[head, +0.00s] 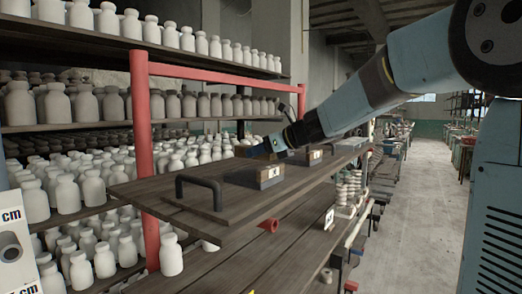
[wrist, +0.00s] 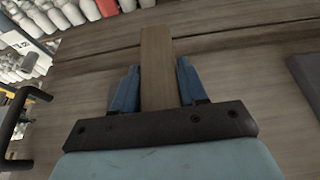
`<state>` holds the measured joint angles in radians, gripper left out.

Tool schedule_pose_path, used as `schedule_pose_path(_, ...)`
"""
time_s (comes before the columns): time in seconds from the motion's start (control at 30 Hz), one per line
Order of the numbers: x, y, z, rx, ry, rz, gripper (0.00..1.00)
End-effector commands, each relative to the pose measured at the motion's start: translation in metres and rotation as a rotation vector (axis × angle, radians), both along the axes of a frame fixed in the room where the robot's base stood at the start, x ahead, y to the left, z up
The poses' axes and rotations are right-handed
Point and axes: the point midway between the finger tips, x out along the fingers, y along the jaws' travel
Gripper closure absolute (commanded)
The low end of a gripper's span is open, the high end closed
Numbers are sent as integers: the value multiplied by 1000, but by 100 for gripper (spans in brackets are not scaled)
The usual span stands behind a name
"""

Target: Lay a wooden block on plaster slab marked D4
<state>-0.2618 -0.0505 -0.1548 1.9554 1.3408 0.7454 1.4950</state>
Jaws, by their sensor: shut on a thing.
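My gripper (wrist: 157,78) is shut on a wooden block (wrist: 157,48), a long plain brown piece between its blue fingers in the wrist view. In the head view my gripper (head: 264,150) hangs over the dark wooden board, above and close to a grey slab (head: 240,178). A label plate (head: 272,172) with a dark mark stands at that slab; the mark is too small to read surely. A second labelled piece (head: 316,156) stands farther back to the right. In the wrist view a dark grey slab (wrist: 304,72) shows at the right edge, apart from the block.
A dark curved handle (head: 198,187) rises from the board left of the slab. Red posts (head: 143,160) and shelves of white bottles (head: 60,105) stand behind and left. The aisle (head: 425,190) at right is clear.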

Motion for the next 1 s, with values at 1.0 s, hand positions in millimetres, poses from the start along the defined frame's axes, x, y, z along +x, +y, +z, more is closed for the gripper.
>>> schedule_pose_path(1.0, -1, 0, -39, -4, 8, 2, 89)
